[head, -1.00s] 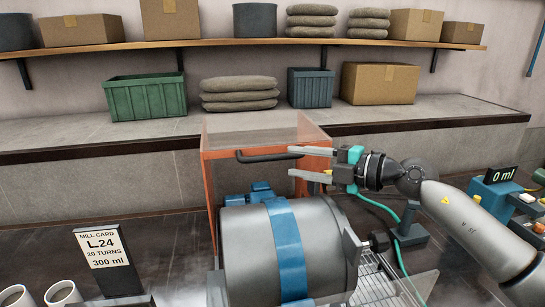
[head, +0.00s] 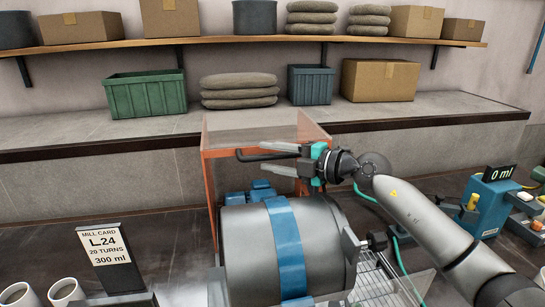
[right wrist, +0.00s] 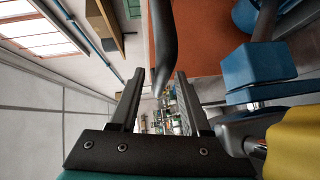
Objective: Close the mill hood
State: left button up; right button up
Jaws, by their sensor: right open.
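The mill hood (head: 207,185) is an orange frame with clear panels, standing raised behind the mill. Its black handle (head: 250,156) runs along the upper front edge. The mill's grey drum (head: 250,250) with a blue band lies uncovered in front. My right gripper (head: 267,157) is open, pointing left, with its fingers above and below the handle in the head view. In the right wrist view the dark handle (right wrist: 163,45) reaches down between the open fingers (right wrist: 158,85), with a gap on both sides. I cannot tell whether either finger touches it. My left gripper is out of view.
A mill card (head: 105,247) and white cups (head: 63,291) stand at the front left. A blue device with a 0 ml display (head: 499,173) stands at the right. A wire rack (head: 372,280) lies beside the drum. A green crate (head: 147,97) sits on the back ledge.

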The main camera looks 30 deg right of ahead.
grip_shut()
dwell(1.4)
